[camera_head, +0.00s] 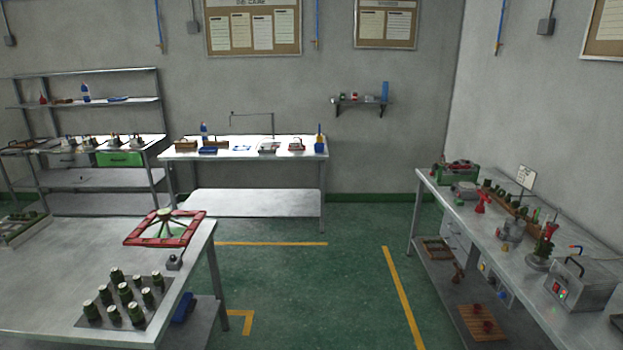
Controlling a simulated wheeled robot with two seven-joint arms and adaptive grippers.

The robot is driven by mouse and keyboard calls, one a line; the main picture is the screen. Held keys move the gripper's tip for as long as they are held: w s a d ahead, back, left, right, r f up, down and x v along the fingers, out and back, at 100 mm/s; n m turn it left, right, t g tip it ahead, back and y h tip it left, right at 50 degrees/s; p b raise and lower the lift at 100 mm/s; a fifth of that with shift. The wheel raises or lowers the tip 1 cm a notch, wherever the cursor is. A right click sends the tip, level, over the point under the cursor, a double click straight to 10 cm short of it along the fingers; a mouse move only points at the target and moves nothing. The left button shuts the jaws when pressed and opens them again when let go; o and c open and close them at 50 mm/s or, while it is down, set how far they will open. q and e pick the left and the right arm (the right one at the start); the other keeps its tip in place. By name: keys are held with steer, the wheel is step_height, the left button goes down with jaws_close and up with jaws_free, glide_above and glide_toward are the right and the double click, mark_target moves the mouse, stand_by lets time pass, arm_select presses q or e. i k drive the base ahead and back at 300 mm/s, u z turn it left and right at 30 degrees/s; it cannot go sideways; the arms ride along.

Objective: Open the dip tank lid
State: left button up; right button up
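A grey metal box, which looks like the dip tank (592,295), stands on the right-hand bench near the right edge of the picture. Its front has small red and green lights or buttons. Its flat lid (590,274) appears closed, with a dark arched handle (575,263) on top. Neither of my grippers is in view, so nothing shows what they hold or how far they are from the lid.
The right bench (480,222) also carries green wax pieces, red tools and a small white sign (526,177). A table (50,275) at left holds a red frame (165,228) and several dark cylinders. The green floor (310,290) between them is clear.

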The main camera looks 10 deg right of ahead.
mark_target(588, 265)
steer(key=z, duration=0.25)
steer(key=i, duration=1.6)
steer(key=z, duration=1.75)
steer(key=i, duration=1.15)
steer(key=z, duration=0.85)
